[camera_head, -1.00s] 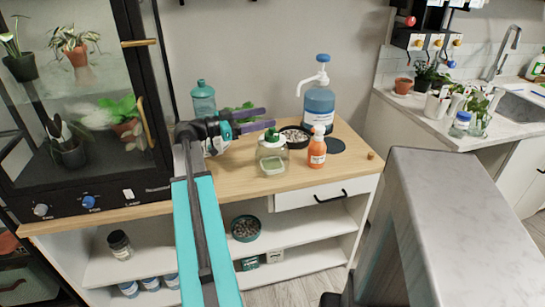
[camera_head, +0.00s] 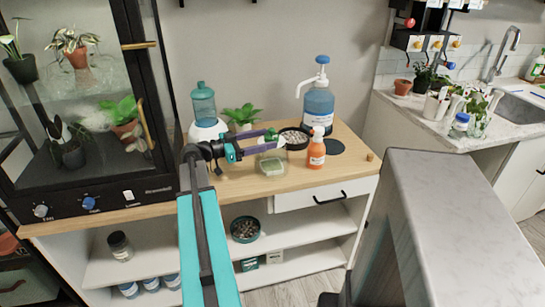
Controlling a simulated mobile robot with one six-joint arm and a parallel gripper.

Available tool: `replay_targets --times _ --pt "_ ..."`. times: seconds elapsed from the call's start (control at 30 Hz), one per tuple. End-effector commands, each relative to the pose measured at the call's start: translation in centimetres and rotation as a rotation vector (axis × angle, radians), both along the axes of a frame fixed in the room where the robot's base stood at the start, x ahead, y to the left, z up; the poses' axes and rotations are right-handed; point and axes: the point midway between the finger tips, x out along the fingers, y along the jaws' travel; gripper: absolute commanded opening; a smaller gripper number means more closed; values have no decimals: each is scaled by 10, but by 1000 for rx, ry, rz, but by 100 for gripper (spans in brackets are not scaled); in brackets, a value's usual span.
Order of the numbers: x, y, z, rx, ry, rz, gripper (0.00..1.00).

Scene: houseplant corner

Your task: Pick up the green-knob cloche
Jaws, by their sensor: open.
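The green-knob cloche (camera_head: 273,167) stands on the wooden counter, a small clear glass cover with green showing through its lower part. My gripper (camera_head: 278,138) reaches in from the left at the height of the cloche's top. Its two purple fingers are spread, with the knob area between or just behind them. The fingers hide most of the knob and the cloche's upper part. I cannot tell whether they touch it.
A large blue pump bottle (camera_head: 319,103), a leafy plant (camera_head: 240,115) and a teal bottle (camera_head: 203,103) stand at the back. The counter's front (camera_head: 235,180) is clear.

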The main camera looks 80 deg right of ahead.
Motion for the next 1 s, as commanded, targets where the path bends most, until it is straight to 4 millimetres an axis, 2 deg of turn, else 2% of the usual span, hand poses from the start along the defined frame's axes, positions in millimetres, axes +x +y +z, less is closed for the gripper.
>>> replay_targets --times 0.2,0.67,1.0 --pt "-11 -6 -2 -1 -1 -2 63" --pt "-16 -9 -1 -1 -1 -2 63" --pt "-51 -30 -1 -1 -1 -4 63"
